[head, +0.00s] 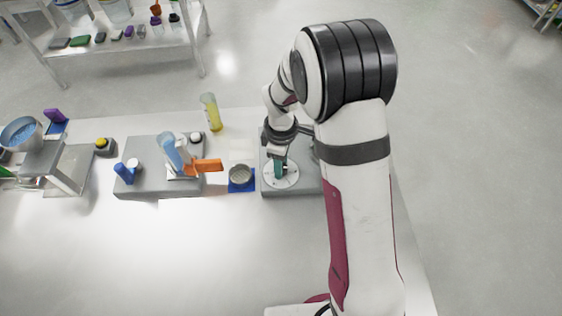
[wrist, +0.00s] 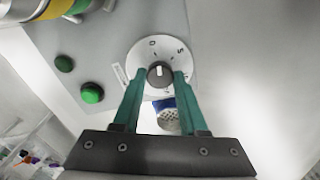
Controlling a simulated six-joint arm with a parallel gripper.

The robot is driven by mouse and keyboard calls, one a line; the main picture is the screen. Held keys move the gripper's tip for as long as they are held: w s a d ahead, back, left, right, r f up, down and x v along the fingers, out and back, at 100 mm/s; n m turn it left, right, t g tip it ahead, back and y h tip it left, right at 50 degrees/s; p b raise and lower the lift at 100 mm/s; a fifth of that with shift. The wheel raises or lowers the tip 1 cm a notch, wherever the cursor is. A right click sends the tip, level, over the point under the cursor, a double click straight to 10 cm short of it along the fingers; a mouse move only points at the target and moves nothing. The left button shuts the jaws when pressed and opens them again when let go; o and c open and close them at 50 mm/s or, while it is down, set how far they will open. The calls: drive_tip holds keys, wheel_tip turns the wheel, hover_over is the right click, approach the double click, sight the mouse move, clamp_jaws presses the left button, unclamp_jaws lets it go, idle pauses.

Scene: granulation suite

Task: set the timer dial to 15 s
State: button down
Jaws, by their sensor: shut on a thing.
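The timer dial (wrist: 160,74) is a dark round knob with a white pointer mark. It sits at the centre of a white round scale plate (wrist: 141,57) with marks around its rim; the marks are too small to read surely. My gripper (wrist: 160,76) has teal fingers, one on each side of the knob, and is shut on it. In the head view my gripper (head: 279,166) reaches down to the white scale plate (head: 291,179) on a grey panel (head: 270,151). There the knob is hidden by the fingers, and my arm covers the panel's right part.
Two green buttons (wrist: 92,93) stand on the panel beside the scale. A blue-based round dish (head: 240,178) is just left of the panel. A yellow cylinder (head: 211,112) and a grey unit with an orange handle (head: 208,165) stand further left. The front of the table is clear.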

drive_tip(key=m, duration=1.2)
drive_tip(key=shift+m, duration=0.3)
drive_tip(key=m, duration=0.4)
drive_tip(key=shift+m, duration=0.3)
drive_tip(key=m, duration=0.4)
drive_tip(key=shift+m, duration=0.3)
drive_tip(key=m, duration=0.3)
drive_tip(key=shift+m, duration=0.3)
drive_tip(key=m, duration=0.4)
drive_tip(key=shift+m, duration=2)
